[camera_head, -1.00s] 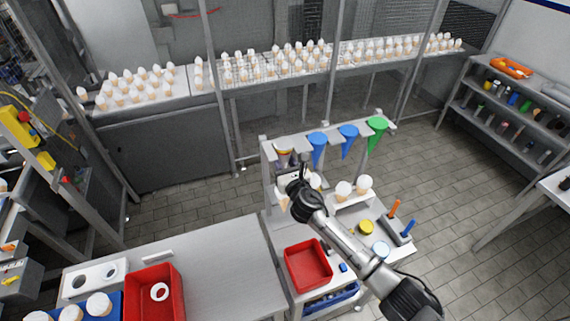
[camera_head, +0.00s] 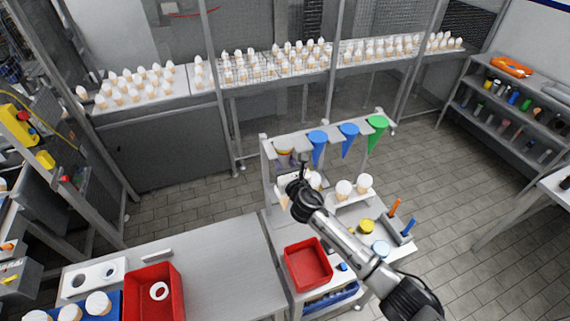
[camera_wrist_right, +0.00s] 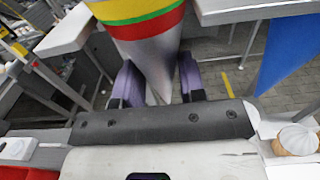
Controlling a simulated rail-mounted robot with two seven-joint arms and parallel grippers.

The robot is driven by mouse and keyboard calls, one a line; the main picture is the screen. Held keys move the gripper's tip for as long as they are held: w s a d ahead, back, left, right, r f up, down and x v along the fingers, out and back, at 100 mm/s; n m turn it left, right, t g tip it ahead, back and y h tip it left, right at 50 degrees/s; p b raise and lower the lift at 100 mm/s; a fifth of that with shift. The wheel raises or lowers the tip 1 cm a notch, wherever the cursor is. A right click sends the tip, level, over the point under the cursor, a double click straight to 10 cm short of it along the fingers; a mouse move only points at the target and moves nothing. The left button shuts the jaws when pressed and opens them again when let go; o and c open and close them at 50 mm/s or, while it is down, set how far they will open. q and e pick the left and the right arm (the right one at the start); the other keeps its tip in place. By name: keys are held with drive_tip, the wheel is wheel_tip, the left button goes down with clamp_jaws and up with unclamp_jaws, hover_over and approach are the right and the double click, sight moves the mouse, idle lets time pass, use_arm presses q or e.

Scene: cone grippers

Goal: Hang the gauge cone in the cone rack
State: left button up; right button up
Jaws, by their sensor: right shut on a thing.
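The gauge cone (camera_wrist_right: 147,40) is a grey metal cone with red, yellow and green bands, point down, in the right wrist view. My right gripper (camera_wrist_right: 157,88) is shut on its lower part, one finger on each side. In the head view the gauge cone (camera_head: 284,153) shows at the left end of the cone rack (camera_head: 333,137), with my right gripper (camera_head: 303,168) just below and in front. Its upper part lies between two rack plates; I cannot tell whether it rests on them. My left gripper is not in view.
Two blue cones (camera_head: 317,146) and a green cone (camera_head: 376,131) hang to the right in the rack. Below stand ice cream cones (camera_head: 344,189) on a holder, a yellow lid (camera_head: 366,227) and a red tray (camera_head: 308,264). The grey table (camera_head: 215,265) at left has free room.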

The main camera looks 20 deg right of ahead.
drive_tip(key=shift+f, duration=0.2)
idle(0.3)
drive_tip(key=o, duration=1.3)
drive_tip(key=shift+c, duration=0.2)
